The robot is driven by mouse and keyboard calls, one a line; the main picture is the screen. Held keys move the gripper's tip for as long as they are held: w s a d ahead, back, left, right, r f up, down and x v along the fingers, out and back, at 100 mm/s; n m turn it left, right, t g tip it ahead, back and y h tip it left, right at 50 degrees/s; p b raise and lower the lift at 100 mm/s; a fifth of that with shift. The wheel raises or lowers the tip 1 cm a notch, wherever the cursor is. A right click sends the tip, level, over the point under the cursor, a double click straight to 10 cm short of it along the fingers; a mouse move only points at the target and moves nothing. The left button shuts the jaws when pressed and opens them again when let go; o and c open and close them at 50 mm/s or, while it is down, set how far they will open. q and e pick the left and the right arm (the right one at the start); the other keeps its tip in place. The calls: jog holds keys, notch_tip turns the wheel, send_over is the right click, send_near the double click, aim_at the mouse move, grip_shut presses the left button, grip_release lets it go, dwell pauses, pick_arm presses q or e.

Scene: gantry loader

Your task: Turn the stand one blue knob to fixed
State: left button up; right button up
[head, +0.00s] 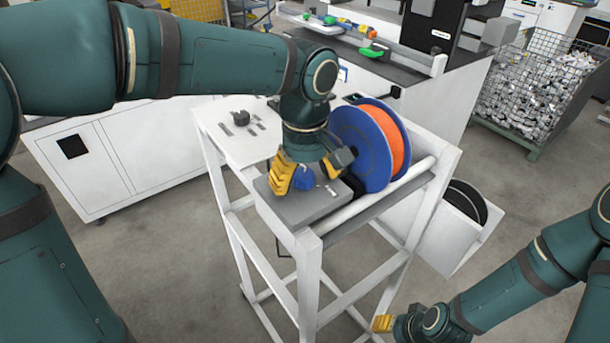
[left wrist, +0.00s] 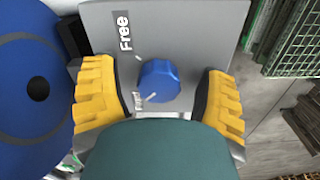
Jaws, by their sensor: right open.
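The blue knob (left wrist: 158,80) sits on a grey plate (left wrist: 205,22) on top of the white stand. The word "Free" and a white tick are printed above the knob to its left. A second label below it is mostly hidden. White marks show at the knob's lower left edge. My left gripper (head: 308,173) is over the plate with its yellow fingers on either side of the knob. In the left wrist view, gaps show between the knob and both fingers (left wrist: 160,100), so it is open. My right gripper (head: 383,323) is low at the bottom right, away from the stand's top, open.
A blue-rimmed spool of orange material (head: 368,150) stands close beside my left gripper. The white stand frame (head: 307,275) has a small black part (head: 240,118) on its top. A wire cage (head: 535,85) stands at the back right. Open floor lies around the stand.

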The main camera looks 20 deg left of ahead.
aim_at(305, 176)
pick_arm(q)
jog(key=shift+r, duration=0.1)
notch_tip(305, 176, up, 12)
dwell(0.5)
